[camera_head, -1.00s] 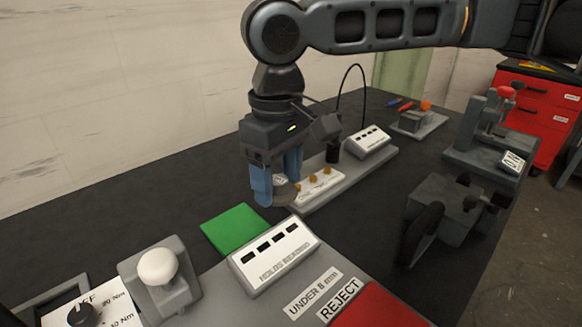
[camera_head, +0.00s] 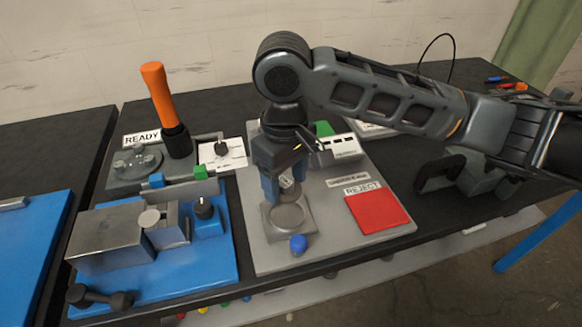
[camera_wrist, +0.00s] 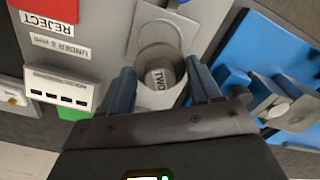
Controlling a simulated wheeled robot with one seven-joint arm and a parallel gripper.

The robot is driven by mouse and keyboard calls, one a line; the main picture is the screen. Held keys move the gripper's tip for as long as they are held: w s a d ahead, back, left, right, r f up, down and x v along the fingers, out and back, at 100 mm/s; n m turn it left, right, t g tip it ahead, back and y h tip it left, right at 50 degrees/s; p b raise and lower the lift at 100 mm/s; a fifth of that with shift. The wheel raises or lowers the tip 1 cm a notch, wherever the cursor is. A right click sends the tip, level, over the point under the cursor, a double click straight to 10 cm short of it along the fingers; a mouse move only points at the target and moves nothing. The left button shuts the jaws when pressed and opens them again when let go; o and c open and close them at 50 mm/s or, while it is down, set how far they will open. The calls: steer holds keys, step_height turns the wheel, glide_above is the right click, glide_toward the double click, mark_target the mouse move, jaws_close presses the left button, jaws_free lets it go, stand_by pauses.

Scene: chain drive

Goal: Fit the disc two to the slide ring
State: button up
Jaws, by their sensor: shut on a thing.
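I cannot tell whether the disc touches the ring.
A blue knob (camera_head: 298,243) stands at the ring plate's front. A red REJECT pad (camera_head: 380,208) and white slotted gauge block (camera_head: 338,149) lie right. A blue fixture (camera_head: 213,255) and an orange-handled tool (camera_head: 160,92) stand left. Bare board lies between the ring and red pad.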

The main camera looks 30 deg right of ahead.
stand_by(0.4)
steer(key=b, duration=0.3)
glide_above(287, 216)
steer(key=shift+f, duration=2.9)
steer(key=shift+p, duration=0.8)
steer(key=shift+f+b, duration=0.45)
steer(key=shift+f, duration=0.35)
steer(key=shift+r, duration=0.1)
steer(key=shift+r+p, duration=0.45)
steer(key=shift+p, duration=0.2)
steer(key=shift+p, duration=0.65)
stand_by(0.8)
steer(key=shift+f, duration=0.15)
stand_by(0.4)
